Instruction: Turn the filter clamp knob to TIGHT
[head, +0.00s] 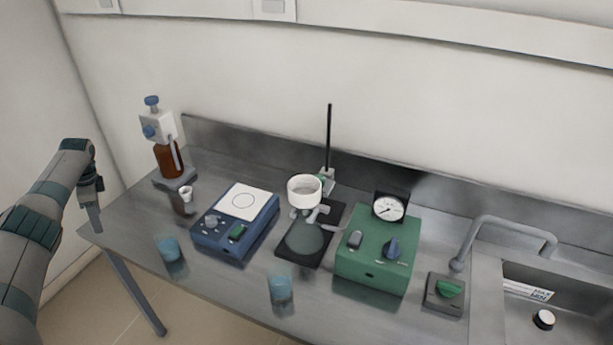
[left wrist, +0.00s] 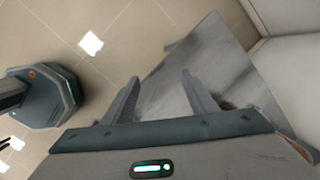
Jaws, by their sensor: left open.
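A white filter funnel (head: 304,190) sits on a stand with a dark upright rod (head: 330,140), above a round flask (head: 304,240). A small grey clamp (head: 318,213) shows beneath the funnel; its knob's setting and any TIGHT mark are too small to read. My left gripper (head: 95,215) is at the far left, beyond the bench's left end and well away from the funnel. In the left wrist view my left gripper (left wrist: 161,78) has its two fingers apart with nothing between them. My right gripper is not in view.
A green pump box (head: 372,262) with a gauge and dark knob stands right of the funnel. A tap (head: 500,222) and sink are right. The bench's left front edge is fairly clear.

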